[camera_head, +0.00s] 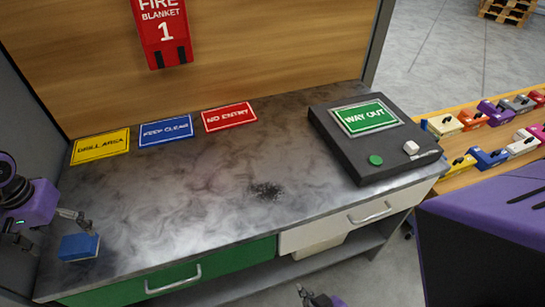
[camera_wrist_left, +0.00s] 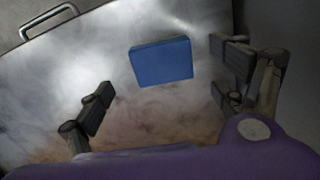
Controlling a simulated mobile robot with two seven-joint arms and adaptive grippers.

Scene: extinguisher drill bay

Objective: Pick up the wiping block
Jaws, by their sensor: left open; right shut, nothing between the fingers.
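The wiping block (camera_head: 79,246) is a blue block with a pale underside, lying on the grey worktop (camera_head: 200,220) near its front left corner. In the left wrist view the block (camera_wrist_left: 161,62) lies between the lines of the two fingers, just beyond the tips. My left gripper (camera_head: 50,227) is open and empty beside the block, on its left and far side; it also shows in the left wrist view (camera_wrist_left: 162,78). My right gripper (camera_head: 316,298) is shut and empty, low in front of the worktop and partly cut off by the picture's edge.
A black smudge (camera_head: 266,190) marks the middle of the worktop. Yellow (camera_head: 100,146), blue (camera_head: 165,131) and red (camera_head: 229,117) signs lie along the back. A dark box (camera_head: 350,150) with a green WAY OUT sign stands at the right. The worktop between is clear.

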